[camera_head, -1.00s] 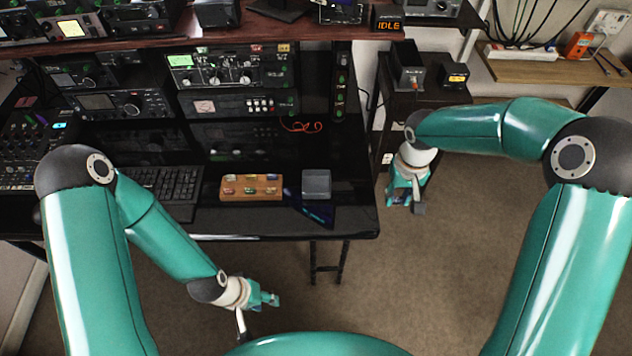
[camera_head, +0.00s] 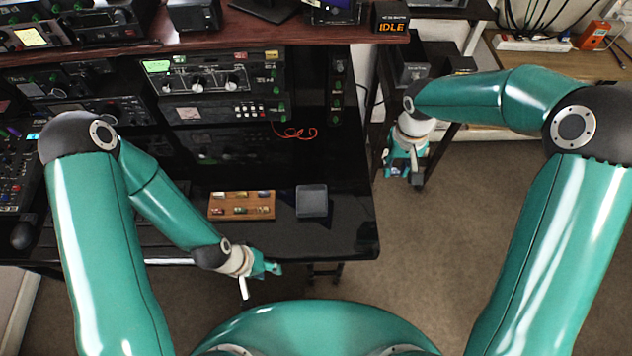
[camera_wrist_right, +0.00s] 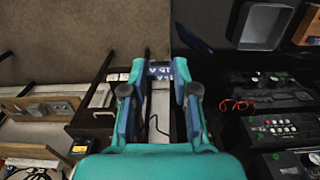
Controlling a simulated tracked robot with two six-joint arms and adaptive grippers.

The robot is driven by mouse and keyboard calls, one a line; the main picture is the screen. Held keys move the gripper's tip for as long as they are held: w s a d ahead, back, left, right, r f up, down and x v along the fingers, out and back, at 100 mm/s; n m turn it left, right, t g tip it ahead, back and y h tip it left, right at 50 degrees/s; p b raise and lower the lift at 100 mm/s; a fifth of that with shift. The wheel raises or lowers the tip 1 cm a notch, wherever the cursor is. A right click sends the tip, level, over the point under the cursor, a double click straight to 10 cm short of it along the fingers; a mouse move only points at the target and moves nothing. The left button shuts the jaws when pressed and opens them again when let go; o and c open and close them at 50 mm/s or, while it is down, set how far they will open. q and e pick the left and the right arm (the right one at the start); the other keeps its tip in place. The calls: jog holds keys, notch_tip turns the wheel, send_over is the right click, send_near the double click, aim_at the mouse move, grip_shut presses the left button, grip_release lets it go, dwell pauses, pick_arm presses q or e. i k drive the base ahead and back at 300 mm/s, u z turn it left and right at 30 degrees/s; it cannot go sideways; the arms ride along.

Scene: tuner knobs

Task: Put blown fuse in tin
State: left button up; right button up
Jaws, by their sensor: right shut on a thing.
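The tin looks to be the open, grey square container (camera_head: 312,201) near the front edge of the desk; it also shows in the right wrist view (camera_wrist_right: 262,25). Left of it is a wooden block (camera_head: 241,213) with several small coloured fuses in it. My right gripper (camera_head: 403,172) points down, right of the desk and apart from the tin.
The black desk (camera_head: 345,235) has bare room around the tin. Radio gear (camera_head: 215,78) and a red wire (camera_head: 297,132) are behind. A dark stand with boxes (camera_head: 412,70) is behind my right gripper. Carpet (camera_head: 470,220) is clear to the right.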

aim_at(318, 203)
jog(key=u, duration=0.1)
jog(key=k, duration=1.7)
jog(key=u, duration=0.5)
jog(key=i, duration=1.8)
jog(key=z, duration=0.1)
